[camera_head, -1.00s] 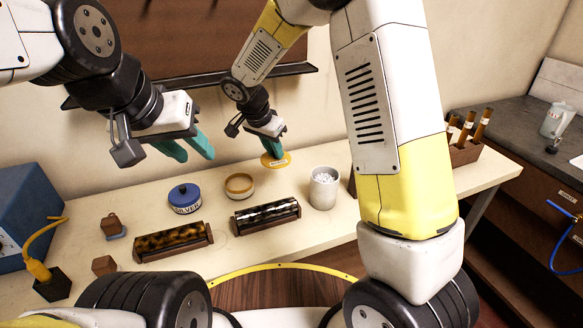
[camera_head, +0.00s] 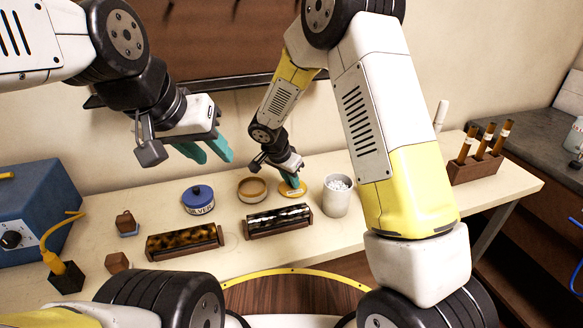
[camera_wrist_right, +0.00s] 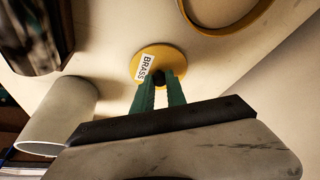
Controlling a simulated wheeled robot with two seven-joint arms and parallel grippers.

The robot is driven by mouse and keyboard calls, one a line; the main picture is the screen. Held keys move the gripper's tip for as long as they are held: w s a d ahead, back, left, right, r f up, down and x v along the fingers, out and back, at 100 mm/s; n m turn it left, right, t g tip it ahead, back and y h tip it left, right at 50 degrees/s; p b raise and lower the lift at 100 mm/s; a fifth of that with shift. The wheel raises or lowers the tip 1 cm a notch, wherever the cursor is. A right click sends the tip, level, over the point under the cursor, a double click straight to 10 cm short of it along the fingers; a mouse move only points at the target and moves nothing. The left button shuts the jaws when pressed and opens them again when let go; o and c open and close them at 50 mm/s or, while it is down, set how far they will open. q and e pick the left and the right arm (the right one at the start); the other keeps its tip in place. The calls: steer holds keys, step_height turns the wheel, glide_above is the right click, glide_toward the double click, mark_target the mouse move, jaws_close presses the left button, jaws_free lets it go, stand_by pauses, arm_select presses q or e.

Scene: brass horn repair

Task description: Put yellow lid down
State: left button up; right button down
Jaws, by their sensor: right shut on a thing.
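The yellow lid (camera_head: 292,191) is a round disc at the back of the bench, between the open brass tin and the white cup. In the right wrist view the lid (camera_wrist_right: 172,62) bears a "BRASS" label and a dark knob. My right gripper (camera_head: 291,177) is shut on the lid's knob, with both teal fingers (camera_wrist_right: 159,88) around it. The lid is at or very near the bench top; I cannot tell if it touches. The open yellow tin (camera_head: 252,189) stands just left of it, also partly seen in the right wrist view (camera_wrist_right: 228,28). My left gripper (camera_head: 216,154) hangs open and empty above the bench.
A blue lidded "SILVER" tin (camera_head: 198,199) stands left of the yellow tin. Two dark racks (camera_head: 184,241) (camera_head: 278,221) lie in front. The white cup (camera_head: 337,196) stands close right of the lid. A blue box (camera_head: 38,215) is at far left.

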steer(key=shift+f, duration=0.15)
steer(key=c, duration=1.3)
jaws_free()
steer(key=shift+c, duration=0.2)
steer(key=v, duration=1.1)
steer(key=s+d+r+n+y, duration=0.2)
steer(key=s+d+r+n, duration=0.1)
steer(key=s+d+r, duration=0.7)
steer(key=s+d+r+n+t+y, duration=0.1)
steer(key=s+d+r+n, duration=0.1)
steer(key=s, duration=0.4)
steer(key=s+d+r+n+t+y, duration=0.1)
steer(key=s+d+r+n+y, duration=0.1)
steer(key=s+d+r, duration=0.3)
steer(key=shift+s+n+t, duration=0.3)
steer(key=shift+s+n, duration=0.3)
steer(key=shift+s, duration=0.4)
steer(key=shift+d+r, duration=0.1)
